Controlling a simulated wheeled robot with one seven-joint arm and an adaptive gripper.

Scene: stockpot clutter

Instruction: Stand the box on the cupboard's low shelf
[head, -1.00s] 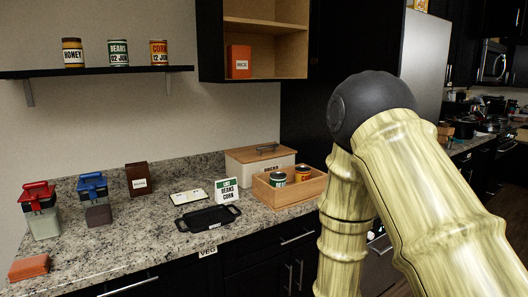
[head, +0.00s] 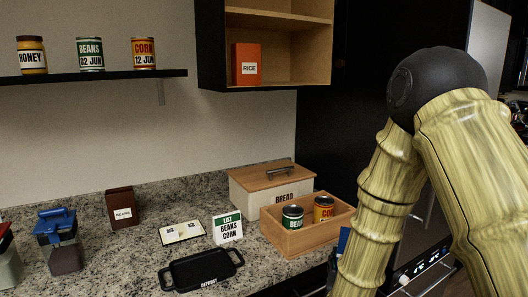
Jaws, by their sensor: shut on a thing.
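The open cupboard (head: 212,50) hangs on the wall at top centre, with a low shelf (head: 290,84) and one above it. An orange box marked RICE (head: 246,65) stands upright at the left of the low shelf. The shelf to its right is bare. A small brown box (head: 122,208) with a pale label stands on the counter at left. My arm fills the right side, and my gripper is out of view below. A dark blue piece (head: 343,240) shows just left of my arm; I cannot tell what it is.
A wooden crate (head: 292,246) with two cans stands before a bread bin (head: 242,197). A list card (head: 227,227), a black tray (head: 200,270) and a blue-lidded container (head: 58,240) share the counter. A wall shelf (head: 90,77) holds a honey jar and two cans.

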